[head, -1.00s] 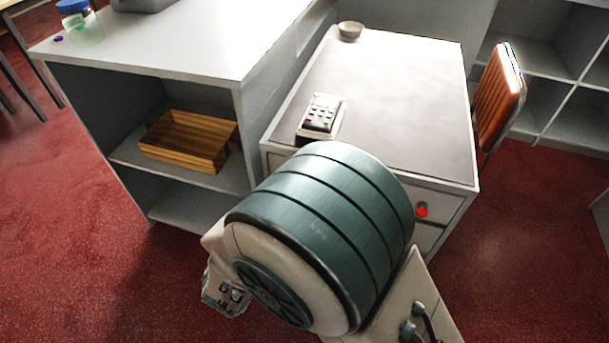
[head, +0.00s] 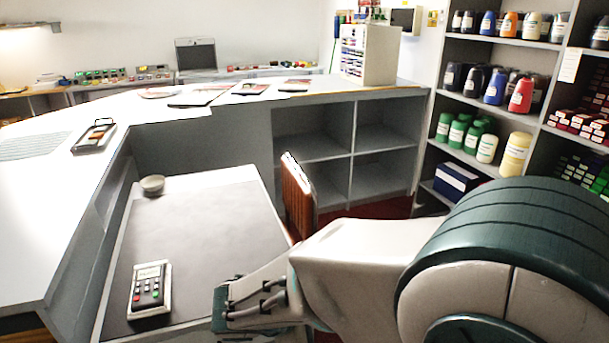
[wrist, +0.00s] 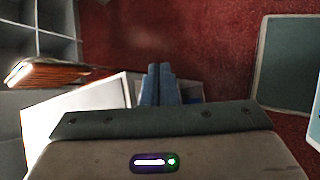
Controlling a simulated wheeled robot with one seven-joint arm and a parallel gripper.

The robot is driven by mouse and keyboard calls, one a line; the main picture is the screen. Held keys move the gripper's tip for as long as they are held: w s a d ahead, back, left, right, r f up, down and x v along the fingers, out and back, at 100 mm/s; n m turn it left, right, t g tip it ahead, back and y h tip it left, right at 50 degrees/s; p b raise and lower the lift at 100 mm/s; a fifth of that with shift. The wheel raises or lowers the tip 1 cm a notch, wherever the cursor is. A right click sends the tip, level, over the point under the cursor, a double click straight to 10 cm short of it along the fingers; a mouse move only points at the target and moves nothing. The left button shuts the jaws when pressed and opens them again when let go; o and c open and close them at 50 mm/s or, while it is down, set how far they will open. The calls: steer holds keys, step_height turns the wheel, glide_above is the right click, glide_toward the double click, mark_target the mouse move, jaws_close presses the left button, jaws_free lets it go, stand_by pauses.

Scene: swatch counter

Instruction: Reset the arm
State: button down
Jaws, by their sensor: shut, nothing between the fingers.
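My gripper (wrist: 160,68) shows in the wrist view with its two blue-grey fingers together and nothing between them. It points out over the red floor, beside the corner of a pale desk. In the head view my arm comes in from the right and reaches left to the desk's right side; the fingers cannot be made out there. The desk's dark top (head: 205,235) carries a card terminal (head: 150,286) at the front and a small bowl (head: 152,184) at the back.
A wooden chair (head: 298,200) stands right of the desk and shows at left in the wrist view (wrist: 62,75). A long white counter (head: 40,210) runs along the left. Shelves with bottles (head: 490,90) stand at the right. Red floor (wrist: 205,45) is open beyond my fingers.

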steer(key=s+d+r+m+g+y+p, duration=0.1)
steer(key=s+d+r+m+y+p, duration=0.2)
steer(key=d+r+m, duration=0.3)
steer(key=s+d+r+m+g+y+p, duration=0.2)
steer(key=s+d+r+m+y+p, duration=0.1)
steer(key=m, duration=1)
steer(key=s+d+r+p, duration=0.1)
steer(key=s+d+r, duration=0.1)
steer(key=d+r, duration=0.1)
steer(key=shift+d+r+y, duration=0.25)
steer(key=shift+d+y, duration=0.05)
steer(key=shift+d, duration=0.6)
steer(key=shift+s, duration=0.1)
